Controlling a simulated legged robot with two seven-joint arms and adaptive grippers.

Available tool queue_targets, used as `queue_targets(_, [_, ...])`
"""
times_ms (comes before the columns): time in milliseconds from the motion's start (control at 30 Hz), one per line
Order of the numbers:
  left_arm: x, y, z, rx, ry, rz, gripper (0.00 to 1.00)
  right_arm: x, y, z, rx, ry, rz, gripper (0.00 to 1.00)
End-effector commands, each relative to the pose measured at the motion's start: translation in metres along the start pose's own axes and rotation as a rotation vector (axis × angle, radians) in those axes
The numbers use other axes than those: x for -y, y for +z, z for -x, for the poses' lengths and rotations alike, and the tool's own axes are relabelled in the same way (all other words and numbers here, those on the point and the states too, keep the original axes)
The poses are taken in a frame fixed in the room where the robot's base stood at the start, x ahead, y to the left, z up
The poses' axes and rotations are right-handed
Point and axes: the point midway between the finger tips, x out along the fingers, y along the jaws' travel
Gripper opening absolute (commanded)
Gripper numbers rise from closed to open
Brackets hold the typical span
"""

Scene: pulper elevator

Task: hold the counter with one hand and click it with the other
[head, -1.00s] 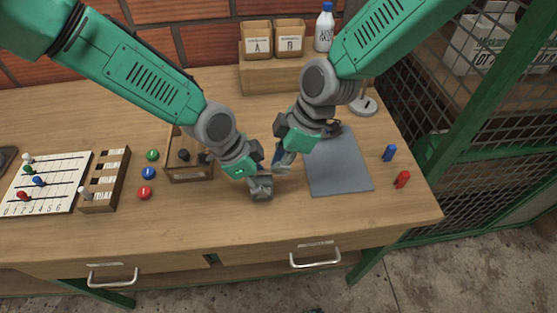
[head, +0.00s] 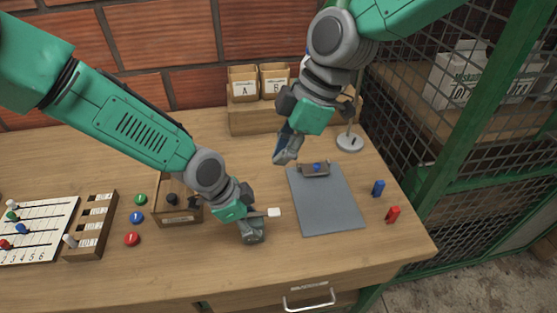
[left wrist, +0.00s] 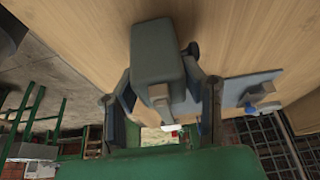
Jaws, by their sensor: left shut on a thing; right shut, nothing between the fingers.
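The counter appears to be the dark grey, rounded block (left wrist: 158,52) in the left wrist view, held between the two fingers of my left gripper. A small dark knob (left wrist: 193,48) shows at its side. In the head view my left gripper (head: 252,230) is low over the front middle of the table, shut on the grey counter (head: 254,238), much of which the gripper hides. A small white piece (head: 274,212) shows just right of it. My right gripper (head: 286,152) is shut and empty, higher up and behind, apart from the counter.
A grey mat (head: 328,210) lies to the right with a small blue-topped device (head: 313,170) on it. A wooden box (head: 180,212) is close left of my left gripper. Bins A and B stand behind.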

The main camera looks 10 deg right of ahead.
Motion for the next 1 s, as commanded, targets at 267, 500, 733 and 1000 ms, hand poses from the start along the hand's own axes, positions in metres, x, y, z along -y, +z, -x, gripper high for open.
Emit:
queue_targets(267, [0.0003,0.0002,0.0000,0.000,0.000,0.000,0.05,0.0000,0.0001,-0.0003,0.000,0.000,0.000,0.00])
queue_targets(500, [0.0003,0.0003,0.0001,0.000,-0.001,0.000,0.43,0.0000,0.0001,-0.0005,0.000,0.000,0.000,0.00])
queue_targets(733, [0.0002,0.0002,0.0001,0.000,-0.001,0.000,0.60,0.0000,0.0001,-0.0005,0.000,0.000,0.000,0.00])
queue_targets(1000, [0.0013,0.0002,0.0082,0.000,-0.002,0.001,0.60,0.0001,0.0001,-0.0005,0.000,0.000,0.000,0.00])
